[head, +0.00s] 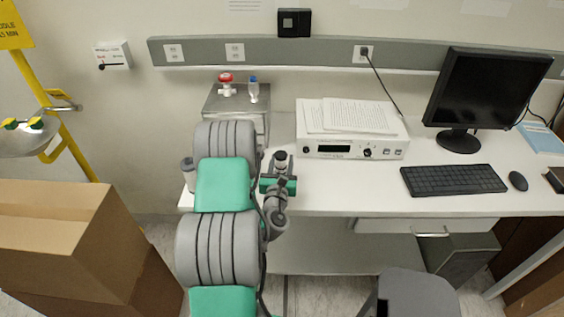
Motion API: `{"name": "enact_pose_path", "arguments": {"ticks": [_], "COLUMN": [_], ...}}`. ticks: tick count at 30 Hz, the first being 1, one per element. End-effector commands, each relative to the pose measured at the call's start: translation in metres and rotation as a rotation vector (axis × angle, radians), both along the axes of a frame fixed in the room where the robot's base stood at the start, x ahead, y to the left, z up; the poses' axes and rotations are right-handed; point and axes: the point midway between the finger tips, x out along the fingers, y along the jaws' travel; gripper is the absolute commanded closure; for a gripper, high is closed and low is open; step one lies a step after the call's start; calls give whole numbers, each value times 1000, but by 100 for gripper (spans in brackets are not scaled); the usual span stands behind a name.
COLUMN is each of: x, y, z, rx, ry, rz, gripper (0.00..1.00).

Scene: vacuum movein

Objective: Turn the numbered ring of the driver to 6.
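I cannot make out a driver or its numbered ring in the head view. My grey and green arm rises in front of the bench and hides part of its left end. The end of my arm, with what looks like my gripper (280,162), is over the front of the bench, right of the large arm links. It is too small and too covered to tell whether its fingers are open or shut, or whether they hold anything.
The white bench (350,198) carries a white instrument (352,148) with papers on top, a monitor (486,88), keyboard (453,179) and mouse (518,180). A grey box (236,101) with red and blue valves stands behind my arm. Cardboard boxes (75,240) and a chair (418,292) flank the front.

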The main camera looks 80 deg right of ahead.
Motion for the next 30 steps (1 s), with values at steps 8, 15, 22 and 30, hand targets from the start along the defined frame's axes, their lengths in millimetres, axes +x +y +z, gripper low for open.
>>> {"name": "enact_pose_path", "arguments": {"ticks": [8,15,22,30], "x": [0,-1,-4,-9], "y": [0,4,31,67], "z": [0,-3,-7,-4], "rx": [1,1,-1,-1], "ry": [0,0,0,0], "rz": [0,0,0,0], "gripper": [45,45,45,45]}}
